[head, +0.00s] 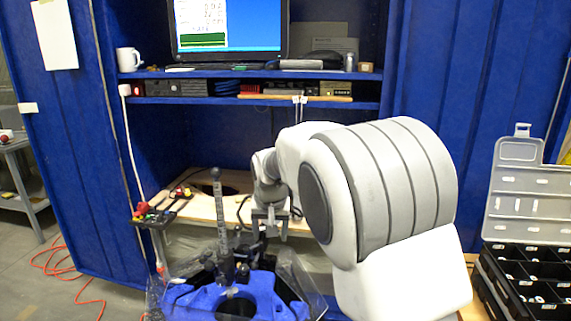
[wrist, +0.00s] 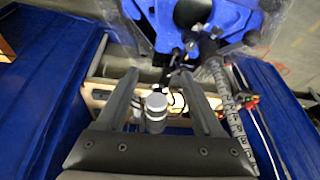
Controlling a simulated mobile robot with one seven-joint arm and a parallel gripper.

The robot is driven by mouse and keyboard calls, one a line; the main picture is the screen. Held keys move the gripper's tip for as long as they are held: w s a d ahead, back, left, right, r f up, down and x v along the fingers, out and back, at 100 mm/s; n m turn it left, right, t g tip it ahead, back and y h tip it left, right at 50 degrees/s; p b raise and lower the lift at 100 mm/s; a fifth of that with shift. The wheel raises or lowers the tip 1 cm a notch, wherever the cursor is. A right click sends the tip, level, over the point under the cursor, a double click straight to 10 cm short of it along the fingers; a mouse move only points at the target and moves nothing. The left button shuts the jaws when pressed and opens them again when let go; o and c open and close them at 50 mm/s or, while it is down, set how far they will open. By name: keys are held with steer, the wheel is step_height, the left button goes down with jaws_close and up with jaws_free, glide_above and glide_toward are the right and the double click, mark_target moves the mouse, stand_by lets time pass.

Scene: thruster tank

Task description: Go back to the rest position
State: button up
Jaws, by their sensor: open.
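My gripper (head: 269,230) hangs at the end of my white and grey arm in the head view, in front of the wooden bench and beside the upright marked post (head: 220,220). In the wrist view its two fingers stand apart, so my gripper (wrist: 158,76) is open. A small grey cylinder (wrist: 155,112) shows in the gap between the fingers; I cannot tell how far beyond them it is. The blue tank frame (head: 250,290) lies below and in front of the gripper; it also shows at the top of the wrist view (wrist: 222,18).
A blue cabinet holds a monitor (head: 228,28), a white mug (head: 128,59) and boxed devices on shelves. Red and black tools (head: 152,213) sit left of the post. An open black organizer case (head: 530,270) stands at right. An orange cable (head: 62,262) lies on the floor at left.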

steer(key=s+d+r+p, duration=0.1)
steer(key=s+d+r, duration=0.65)
steer(key=s, duration=0.35)
steer(key=s+d+r+p, duration=0.1)
steer(key=s+d+r, duration=0.5)
steer(key=s+d, duration=0.4)
steer(key=s+d+f+t+p, duration=0.1)
steer(key=s+f, duration=0.1)
steer(key=s, duration=1)
steer(key=shift+d+f+h, duration=0.2)
steer(key=shift+d+h, duration=0.1)
steer(key=shift+d, duration=0.05)
